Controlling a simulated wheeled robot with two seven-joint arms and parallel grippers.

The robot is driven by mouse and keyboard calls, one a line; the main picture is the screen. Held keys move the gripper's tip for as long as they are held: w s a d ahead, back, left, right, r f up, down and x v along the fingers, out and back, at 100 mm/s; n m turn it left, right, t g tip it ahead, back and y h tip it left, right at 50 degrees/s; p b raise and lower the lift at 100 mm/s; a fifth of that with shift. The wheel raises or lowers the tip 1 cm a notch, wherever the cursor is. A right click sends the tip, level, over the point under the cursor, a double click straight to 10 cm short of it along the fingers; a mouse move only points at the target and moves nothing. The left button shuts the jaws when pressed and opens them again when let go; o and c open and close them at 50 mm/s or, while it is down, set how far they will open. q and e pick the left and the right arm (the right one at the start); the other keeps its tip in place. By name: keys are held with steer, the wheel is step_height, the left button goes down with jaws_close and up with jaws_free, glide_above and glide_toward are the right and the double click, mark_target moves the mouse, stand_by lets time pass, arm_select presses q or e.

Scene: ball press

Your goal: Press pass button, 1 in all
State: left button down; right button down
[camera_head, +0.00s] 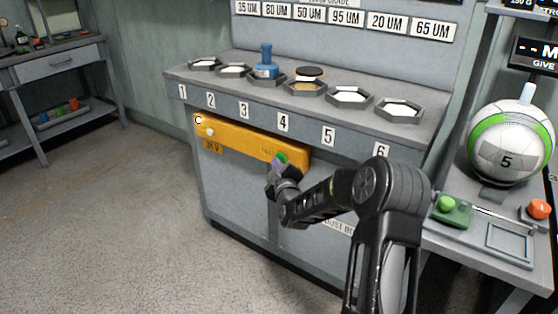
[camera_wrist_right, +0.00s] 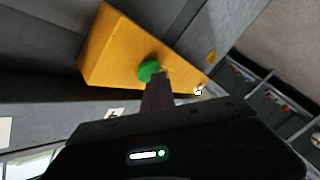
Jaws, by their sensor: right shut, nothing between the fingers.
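A yellow control box (camera_head: 240,137) is fixed to the front of the grey numbered counter, with a green button (camera_head: 282,158) at its right end. My right gripper (camera_head: 275,166) is shut and empty, its tips right at this green button. In the right wrist view the shut fingers (camera_wrist_right: 157,92) point at the green button (camera_wrist_right: 149,70) and overlap its lower edge; I cannot tell whether they touch it. Another green button (camera_head: 446,203) is on the right-hand table. No pass label is readable on either button. My left gripper is not in view.
Hexagonal trays (camera_head: 349,97) line the counter top; one holds a blue stamp-like piece (camera_head: 266,66), another a dark-topped disc (camera_head: 309,72). A white-green ball (camera_head: 507,145) marked 5 and a red button (camera_head: 539,209) are at the right. The floor at left is clear.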

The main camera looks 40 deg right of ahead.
steer(key=shift+s+a, duration=0.25)
steer(key=shift+a, duration=0.5)
steer(key=shift+a, duration=0.1)
steer(key=shift+s+a+b, duration=0.1)
steer(key=shift+s+a, duration=0.15)
steer(key=shift+a, duration=0.5)
steer(key=shift+s+a+b, duration=0.1)
steer(key=shift+s+a, duration=0.15)
steer(key=shift+a, duration=0.55)
steer(key=shift+s+a+b, duration=0.1)
steer(key=shift+s+a, duration=0.15)
steer(key=shift+a, duration=0.5)
